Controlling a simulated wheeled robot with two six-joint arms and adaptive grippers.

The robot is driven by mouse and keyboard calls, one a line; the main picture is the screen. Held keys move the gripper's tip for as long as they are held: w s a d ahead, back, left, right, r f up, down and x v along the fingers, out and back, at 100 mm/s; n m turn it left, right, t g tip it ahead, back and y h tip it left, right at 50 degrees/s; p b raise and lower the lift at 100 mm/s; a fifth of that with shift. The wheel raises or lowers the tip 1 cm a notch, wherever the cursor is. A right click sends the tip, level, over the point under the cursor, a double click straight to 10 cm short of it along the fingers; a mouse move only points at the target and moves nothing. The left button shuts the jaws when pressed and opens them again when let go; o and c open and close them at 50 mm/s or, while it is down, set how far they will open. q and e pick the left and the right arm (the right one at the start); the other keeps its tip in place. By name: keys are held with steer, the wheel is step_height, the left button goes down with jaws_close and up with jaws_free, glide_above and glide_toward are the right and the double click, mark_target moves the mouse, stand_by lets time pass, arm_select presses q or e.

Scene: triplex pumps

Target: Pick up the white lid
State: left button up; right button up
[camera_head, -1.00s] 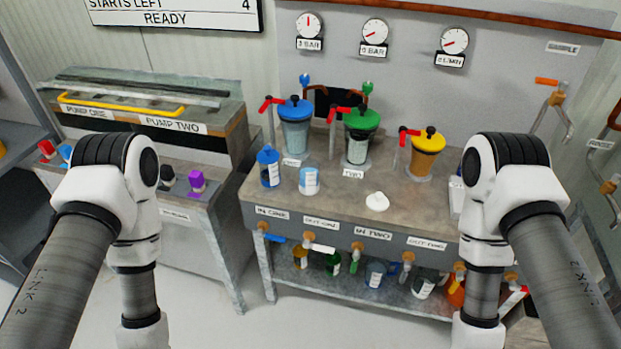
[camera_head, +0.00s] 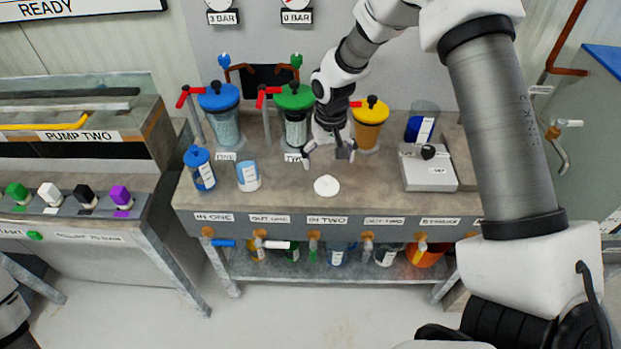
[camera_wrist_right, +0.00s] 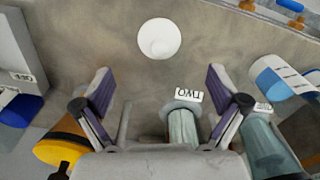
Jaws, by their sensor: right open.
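The white lid (camera_head: 327,186) lies flat on the bench top near its front edge, in front of the green-topped and yellow-topped vessels. In the right wrist view the round white lid (camera_wrist_right: 159,38) lies beyond the fingertips, centred between them, with a small knob on it. My right gripper (camera_head: 330,155) is open and empty, just behind the lid and apart from it. Its two spread fingers also show in the right wrist view (camera_wrist_right: 162,80). My left gripper is not in view.
A white-and-blue jar (camera_head: 248,176) and a blue-capped bottle (camera_head: 200,168) stand left of the lid. Behind are blue (camera_head: 222,120), green (camera_head: 295,115) and yellow (camera_head: 369,125) topped vessels. A grey scale (camera_head: 429,172) sits at right. The bench (camera_head: 290,200) is clear around the lid.

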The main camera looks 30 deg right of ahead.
mark_target(328, 180)
steer(key=f, duration=0.2)
steer(key=f+p, duration=0.1)
steer(key=f, duration=0.4)
steer(key=shift+w+p, duration=0.25)
steer(key=shift+p, duration=0.05)
steer(key=shift+s+f, duration=0.1)
steer(key=shift+f, duration=0.25)
steer(key=shift+s, duration=0.1)
steer(key=c, duration=1.1)
steer(key=shift+s, duration=0.1)
steer(key=c, duration=0.3)
steer(key=shift+c, duration=1.2)
steer(key=shift+s+f, duration=0.1)
steer(key=shift+c, duration=0.5)
